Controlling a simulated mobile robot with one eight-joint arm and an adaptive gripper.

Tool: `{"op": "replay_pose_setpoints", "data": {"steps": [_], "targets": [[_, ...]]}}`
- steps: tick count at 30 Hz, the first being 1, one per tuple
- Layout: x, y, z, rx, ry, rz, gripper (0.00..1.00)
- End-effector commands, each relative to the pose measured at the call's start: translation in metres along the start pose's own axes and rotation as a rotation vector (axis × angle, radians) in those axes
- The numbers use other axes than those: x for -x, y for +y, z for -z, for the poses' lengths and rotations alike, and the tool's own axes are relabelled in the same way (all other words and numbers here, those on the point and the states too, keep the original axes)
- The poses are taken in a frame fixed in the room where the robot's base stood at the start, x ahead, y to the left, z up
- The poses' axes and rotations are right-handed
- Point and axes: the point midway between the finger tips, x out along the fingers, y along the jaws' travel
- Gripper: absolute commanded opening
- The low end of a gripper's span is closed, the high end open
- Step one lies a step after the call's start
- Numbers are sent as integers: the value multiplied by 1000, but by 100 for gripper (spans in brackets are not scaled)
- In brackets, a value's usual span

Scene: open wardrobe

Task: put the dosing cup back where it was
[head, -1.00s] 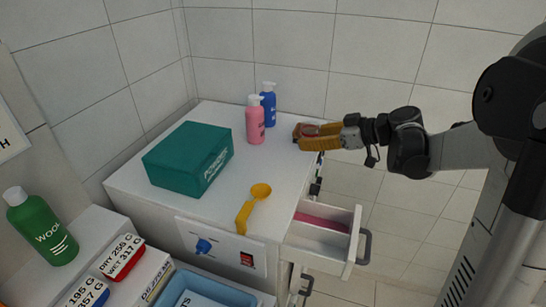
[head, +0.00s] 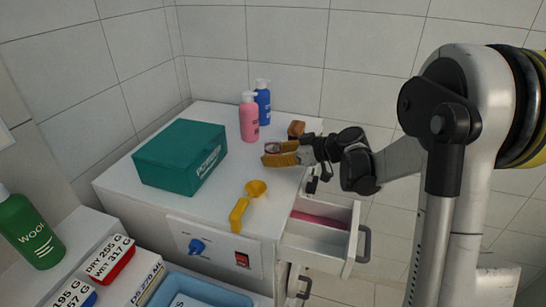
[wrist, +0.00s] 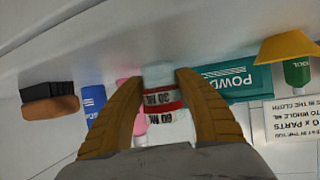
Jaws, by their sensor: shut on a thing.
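The dosing cup (wrist: 162,97) is a small clear cup with red bands and ML marks. It is between the two yellow-brown fingers of my gripper (wrist: 160,105) in the wrist view. In the head view my gripper (head: 280,155) is shut on the cup (head: 272,148), over the right part of the white worktop (head: 220,215). I cannot tell whether the cup touches the top. The fingers hide part of it.
A wooden brush (head: 296,129) lies near the right edge. Pink (head: 249,118) and blue (head: 263,102) pump bottles stand behind. A teal powder box (head: 182,155) is left and a yellow scoop (head: 249,203) is in front. An open drawer (head: 325,228) juts out below right.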

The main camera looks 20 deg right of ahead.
Motion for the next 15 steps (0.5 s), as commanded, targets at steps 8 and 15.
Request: {"op": "replay_pose_setpoints", "data": {"steps": [8,15], "targets": [[-1,0,-3,0,0,0,58],[-1,0,-2,0,0,0,62]]}}
